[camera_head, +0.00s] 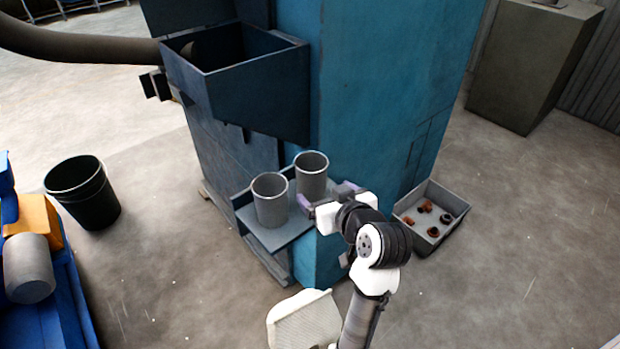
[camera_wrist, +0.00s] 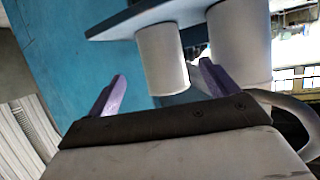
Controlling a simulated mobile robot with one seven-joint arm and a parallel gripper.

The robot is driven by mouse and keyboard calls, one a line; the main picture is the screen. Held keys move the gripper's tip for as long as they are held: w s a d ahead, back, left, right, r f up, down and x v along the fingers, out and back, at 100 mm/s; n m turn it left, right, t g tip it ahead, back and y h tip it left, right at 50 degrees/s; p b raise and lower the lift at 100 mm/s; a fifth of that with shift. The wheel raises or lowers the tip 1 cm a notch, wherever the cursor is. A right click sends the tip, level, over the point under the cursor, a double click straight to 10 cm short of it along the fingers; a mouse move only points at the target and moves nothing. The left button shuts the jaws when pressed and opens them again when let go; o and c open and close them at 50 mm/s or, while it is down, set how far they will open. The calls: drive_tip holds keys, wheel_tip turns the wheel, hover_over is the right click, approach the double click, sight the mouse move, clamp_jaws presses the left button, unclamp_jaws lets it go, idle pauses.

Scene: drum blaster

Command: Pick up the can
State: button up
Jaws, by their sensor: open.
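Two grey cylindrical cans stand upright, side by side, on a small shelf (camera_head: 262,238) on the blue machine. The front-left can (camera_head: 270,202) and the back-right can (camera_head: 312,178) are open-topped. My gripper (camera_head: 327,194) is just right of the cans, its purple fingers spread and empty. In the wrist view, my gripper (camera_wrist: 163,70) points toward the shelf (camera_wrist: 135,20), which appears upside down. One can (camera_wrist: 160,60) shows between the fingertips, farther off. Another, larger-looking can (camera_wrist: 238,40) shows right of the right finger. I cannot tell whether a finger touches a can.
The tall blue machine (camera_head: 375,90) stands behind the shelf, with an open hopper (camera_head: 260,95) above it. A grey tray (camera_head: 430,240) with several small parts lies at right. A black bucket (camera_head: 85,195) and a blue bin (camera_head: 60,310) are at left. Open floor lies between.

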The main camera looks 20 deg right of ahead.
sight(317, 187)
drive_tip(key=x, duration=0.3)
drive_tip(key=p+x, duration=0.2)
drive_tip(key=x, duration=0.2)
drive_tip(key=shift+w+a+r, duration=0.1)
drive_tip(key=shift+w+a, duration=0.05)
drive_tip(key=shift+a, duration=0.05)
drive_tip(key=shift+w+f, duration=0.3)
drive_tip(key=shift+w, duration=0.2)
drive_tip(key=c, duration=1.2)
